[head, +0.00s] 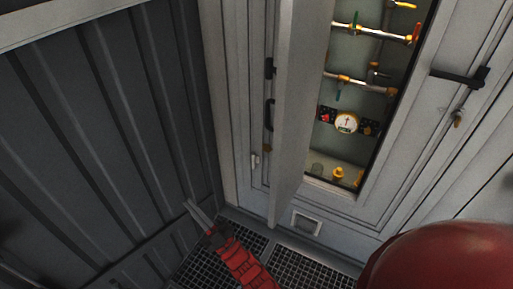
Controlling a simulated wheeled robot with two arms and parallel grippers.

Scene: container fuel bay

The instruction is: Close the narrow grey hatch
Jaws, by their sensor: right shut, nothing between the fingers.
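The narrow grey hatch (297,105) stands open, swung out towards me and seen nearly edge-on. Its opening (338,62) to the right shows pipes, valves and a round gauge inside. A dark handle and latch parts show just left of the hatch's edge. My right gripper (190,206) is shut and empty, left of the hatch's lower end, near the dark ribbed wall. It looks apart from the hatch. My left gripper is not in view.
A dark ribbed wall (85,130) closes off the left side. The grey frame (405,160) right of the opening carries a black lever (462,77). Black floor grating (300,272) lies below the hatch, with a small box-like fitting (306,222) above it.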

